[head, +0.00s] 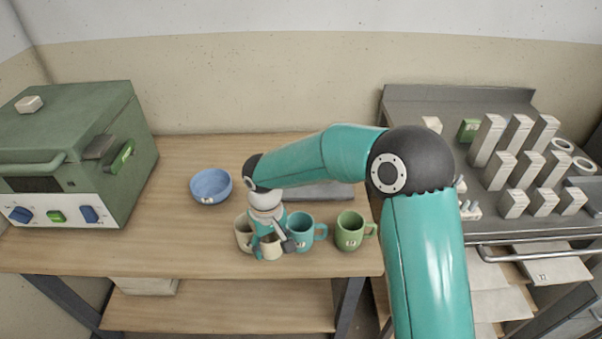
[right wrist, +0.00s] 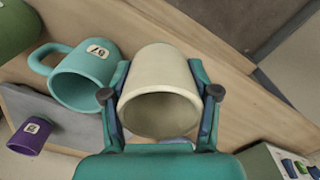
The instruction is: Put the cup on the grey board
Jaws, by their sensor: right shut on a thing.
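My right gripper (head: 273,246) is shut on a cream cup (head: 271,251) near the front of the wooden table. The cup (right wrist: 158,85) also fills the middle of the right wrist view, between the two fingers. I cannot tell whether the held cup touches the table. My left gripper is out of view.
A teal mug (head: 301,236) stands close right of the gripper, a green mug (head: 349,233) beyond it. A blue bowl (head: 209,189) is back left. A small purple cup (right wrist: 30,135) shows at the board. A green kiln-like box (head: 75,150) stands left. Table around the bowl is clear.

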